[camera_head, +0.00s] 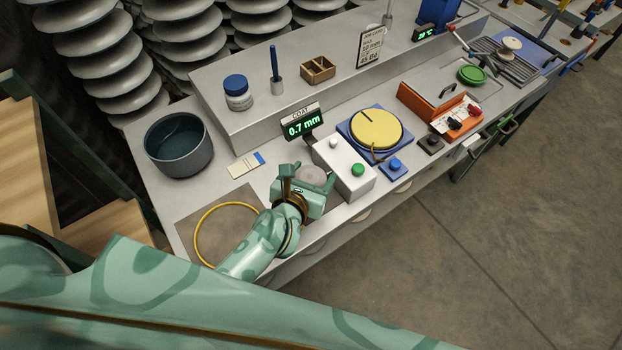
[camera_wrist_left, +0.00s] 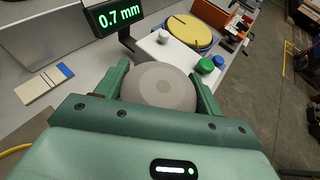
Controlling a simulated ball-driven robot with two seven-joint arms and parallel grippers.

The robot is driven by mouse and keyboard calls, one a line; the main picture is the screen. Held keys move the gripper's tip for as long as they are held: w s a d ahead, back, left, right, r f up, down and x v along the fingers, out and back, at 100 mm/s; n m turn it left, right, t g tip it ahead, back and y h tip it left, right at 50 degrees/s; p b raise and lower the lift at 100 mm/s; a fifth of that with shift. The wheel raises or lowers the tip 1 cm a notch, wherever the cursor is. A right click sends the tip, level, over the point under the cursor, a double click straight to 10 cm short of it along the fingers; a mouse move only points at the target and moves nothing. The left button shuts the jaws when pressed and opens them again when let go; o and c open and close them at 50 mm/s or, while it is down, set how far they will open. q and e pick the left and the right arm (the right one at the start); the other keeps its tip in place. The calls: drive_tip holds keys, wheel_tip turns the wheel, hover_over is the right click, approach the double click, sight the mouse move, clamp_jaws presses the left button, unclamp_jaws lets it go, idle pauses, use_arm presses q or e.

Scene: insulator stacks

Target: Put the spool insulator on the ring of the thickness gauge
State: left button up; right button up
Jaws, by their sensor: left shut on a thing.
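The spool insulator (camera_head: 312,174) is a pale grey round piece between the fingers of my left gripper (camera_head: 318,180). In the left wrist view its rounded top (camera_wrist_left: 160,86) fills the space between the two green fingers, and my left gripper (camera_wrist_left: 162,92) is shut on it. Its underside is hidden, so I cannot tell whether it touches a surface. The thickness gauge is a white box (camera_head: 343,166) with a white and a green button and a display (camera_head: 303,122) reading 0.7 mm. The gauge's ring is not clearly visible. My right gripper is out of view.
A yellow disc (camera_head: 376,128) on a blue base lies beyond the gauge. A dark bowl (camera_head: 178,145) stands at the left. A yellow loop (camera_head: 197,221) lies on a brown mat. A blue-lidded jar (camera_head: 238,93) stands on the raised shelf. The bench's front edge is close to the gripper.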

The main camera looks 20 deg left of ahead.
sight(311, 175)
use_arm(q)
drive_tip(key=f, duration=0.1)
drive_tip(key=w+f, duration=0.2)
drive_tip(key=shift+a+b, duration=0.3)
drive_tip(key=shift+b, duration=0.1)
drive_tip(key=shift+a+f, duration=0.1)
drive_tip(key=shift+f, duration=0.05)
drive_tip(key=f+b, duration=0.1)
drive_tip(key=f, duration=0.1)
drive_tip(key=w+f+b, duration=0.1)
drive_tip(key=f, duration=0.1)
drive_tip(key=shift+a, duration=0.15)
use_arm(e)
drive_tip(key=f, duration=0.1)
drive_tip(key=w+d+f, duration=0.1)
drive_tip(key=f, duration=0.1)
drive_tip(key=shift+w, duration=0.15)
use_arm(q)
drive_tip(key=shift+f, duration=0.1)
drive_tip(key=o, duration=1)
drive_tip(key=shift+s, duration=0.1)
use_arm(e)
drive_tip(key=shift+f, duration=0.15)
